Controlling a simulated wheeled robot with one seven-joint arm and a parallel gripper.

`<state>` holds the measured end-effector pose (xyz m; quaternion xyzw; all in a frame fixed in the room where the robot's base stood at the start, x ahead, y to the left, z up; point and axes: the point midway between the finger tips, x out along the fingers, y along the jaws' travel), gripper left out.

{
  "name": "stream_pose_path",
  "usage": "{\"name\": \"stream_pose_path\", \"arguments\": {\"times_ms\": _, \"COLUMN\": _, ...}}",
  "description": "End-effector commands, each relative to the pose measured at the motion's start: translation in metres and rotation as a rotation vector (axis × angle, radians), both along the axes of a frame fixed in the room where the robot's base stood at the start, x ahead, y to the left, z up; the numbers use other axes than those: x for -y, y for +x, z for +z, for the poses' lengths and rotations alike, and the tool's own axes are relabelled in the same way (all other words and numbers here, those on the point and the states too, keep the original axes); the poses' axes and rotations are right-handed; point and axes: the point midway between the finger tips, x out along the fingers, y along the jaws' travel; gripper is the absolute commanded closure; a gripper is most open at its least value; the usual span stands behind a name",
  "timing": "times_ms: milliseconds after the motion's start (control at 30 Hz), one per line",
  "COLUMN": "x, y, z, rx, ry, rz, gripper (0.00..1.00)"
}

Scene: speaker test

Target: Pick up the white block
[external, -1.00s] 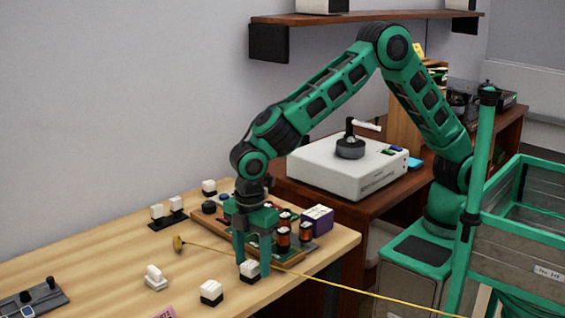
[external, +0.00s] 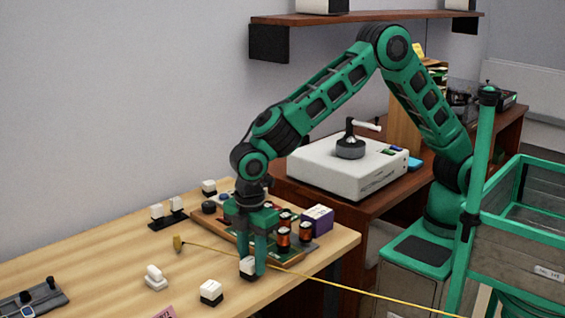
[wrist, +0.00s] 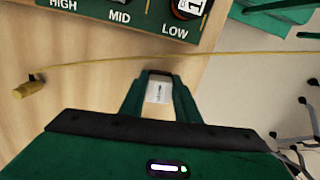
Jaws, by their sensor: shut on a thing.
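My gripper (external: 253,268) points down at the front right of the wooden table and is shut on a white block with a dark base (external: 247,266). The fingers partly hide the block in the external view. In the wrist view the white block (wrist: 158,93) shows between the two green fingers of my gripper (wrist: 159,80). I cannot tell whether the block still touches the table. A similar white block with a black base (external: 211,291) stands just to the left, apart from my gripper. Another lies further left (external: 155,277), and one stands at the back (external: 209,186).
A crossover board (external: 240,250) with copper coils lies behind my gripper, with a purple box (external: 318,218) beside it. A yellow cable (external: 330,284) with a plug (external: 178,244) runs across the table past my gripper. The table's right edge is close.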

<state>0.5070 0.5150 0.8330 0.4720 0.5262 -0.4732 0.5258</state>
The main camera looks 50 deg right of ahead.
Motion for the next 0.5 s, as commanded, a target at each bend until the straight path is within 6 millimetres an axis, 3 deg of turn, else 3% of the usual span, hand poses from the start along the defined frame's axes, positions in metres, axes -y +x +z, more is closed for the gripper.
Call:
{"name": "stream_pose_path", "arguments": {"times_ms": 233, "x": -0.001, "y": 0.0, "z": 0.041, "rx": 0.002, "ry": 0.004, "rz": 0.0, "gripper": 0.93}}
{"name": "stream_pose_path", "arguments": {"times_ms": 500, "x": -0.001, "y": 0.001, "z": 0.11, "rx": 0.002, "ry": 0.006, "rz": 0.0, "gripper": 0.93}}
